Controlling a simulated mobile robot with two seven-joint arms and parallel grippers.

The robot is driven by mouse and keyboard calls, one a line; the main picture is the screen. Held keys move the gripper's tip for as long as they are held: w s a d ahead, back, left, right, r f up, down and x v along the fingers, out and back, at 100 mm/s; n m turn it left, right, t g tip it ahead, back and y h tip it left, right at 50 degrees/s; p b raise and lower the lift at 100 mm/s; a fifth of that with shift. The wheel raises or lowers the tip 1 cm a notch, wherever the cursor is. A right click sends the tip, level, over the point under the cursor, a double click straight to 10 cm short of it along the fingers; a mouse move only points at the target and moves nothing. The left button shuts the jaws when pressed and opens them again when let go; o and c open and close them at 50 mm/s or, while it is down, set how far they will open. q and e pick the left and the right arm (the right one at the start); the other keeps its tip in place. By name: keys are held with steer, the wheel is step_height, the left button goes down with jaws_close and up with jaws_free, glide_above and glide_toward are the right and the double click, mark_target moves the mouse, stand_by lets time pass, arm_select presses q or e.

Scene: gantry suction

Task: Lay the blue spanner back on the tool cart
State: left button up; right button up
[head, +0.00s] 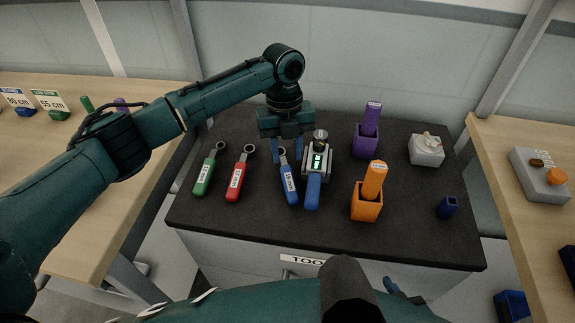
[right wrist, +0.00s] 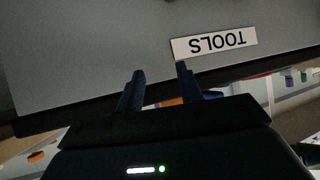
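The blue spanner (head: 290,185) lies on the dark top of the tool cart (head: 240,234), its ring end pointing away from me. My left gripper (head: 287,151) points down at the spanner's ring end, its two fingers apart with the ring end showing between them. I cannot tell whether a finger touches it. My right gripper (right wrist: 158,82) is open and empty in the right wrist view, in front of the cart's grey front with its TOOLS label (right wrist: 213,43).
Green (head: 205,174) and red (head: 238,178) spanners lie to the left. A blue-handled tool with a display (head: 317,164) lies close right of the blue spanner. Purple (head: 366,142) and orange (head: 366,207) holders, a white block (head: 426,151) and a small blue holder (head: 447,208) stand further right.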

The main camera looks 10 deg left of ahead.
mark_target(286, 169)
arm_select(q)
step_height(286, 169, up, 7)
steer(key=shift+w+a+f, duration=0.15)
steer(key=shift+w+a, duration=0.05)
steer(key=shift+w, duration=0.25)
steer(key=shift+f, duration=0.1)
